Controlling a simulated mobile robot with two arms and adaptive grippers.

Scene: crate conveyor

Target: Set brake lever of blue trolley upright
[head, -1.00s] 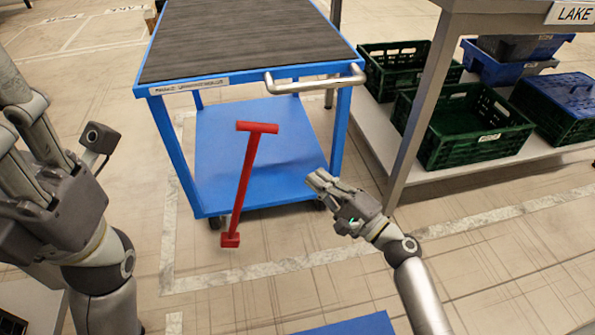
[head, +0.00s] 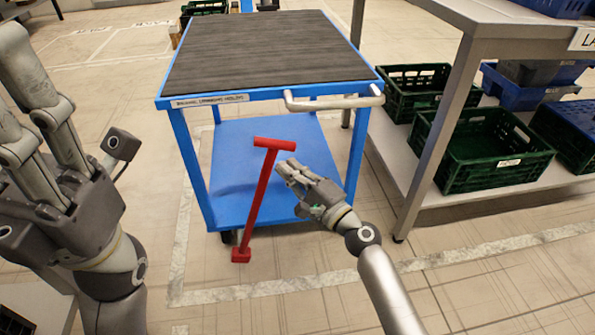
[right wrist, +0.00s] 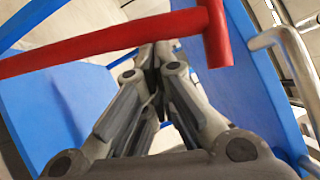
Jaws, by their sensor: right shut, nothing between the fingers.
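The blue trolley (head: 270,94) has a dark ribbed top and a lower blue shelf. Its red brake lever (head: 258,205) rises from a small red foot near the floor to a T-shaped crossbar, leaning slightly right in the head view. My right gripper (head: 283,168) is shut and empty, its fingertips just right of the lever's upper shaft, below the crossbar. In the right wrist view the lever (right wrist: 110,42) crosses just beyond the fingertips (right wrist: 155,55); I cannot tell whether they touch. My left gripper (head: 30,90) is at the left edge, away from the trolley, its fingertips partly cut off.
A metal handle (head: 330,104) projects from the trolley's near right top edge, above my right gripper. A shelf rack (head: 436,140) with green crates (head: 492,172) and blue crates stands at right. The floor before the trolley is clear.

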